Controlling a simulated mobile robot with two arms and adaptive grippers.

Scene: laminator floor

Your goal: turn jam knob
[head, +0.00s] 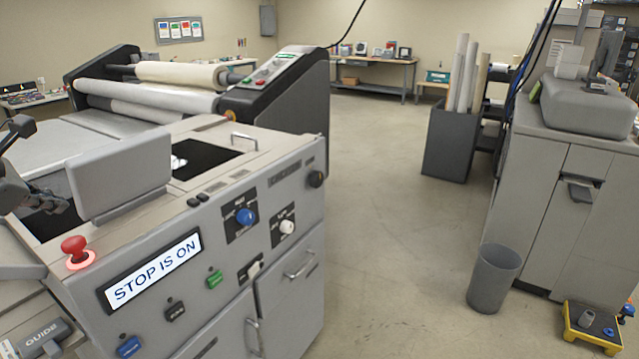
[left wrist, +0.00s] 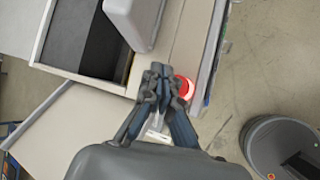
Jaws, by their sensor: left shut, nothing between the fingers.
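The machine's front panel carries a blue knob (head: 246,216) and a white knob (head: 287,227), each on a black plate. A black round knob (head: 316,180) sits at the panel's right end. Their labels are too small to read, so I cannot tell which is the jam knob. A display (head: 153,270) reads "STOP IS ON". The red stop button (head: 74,246) has a lit ring. My left gripper (head: 58,204) is at the left edge, shut and empty, away from the knobs. In the left wrist view its fingertips (left wrist: 160,72) are beside the red button (left wrist: 183,87). My right gripper is not in view.
A raised grey cover (head: 133,177) stands on the machine's top behind the red button. Blue, black and green buttons line the lower panel, with a handle (head: 300,264) on the cabinet door. Open floor lies right of the machine, up to a grey bin (head: 493,278).

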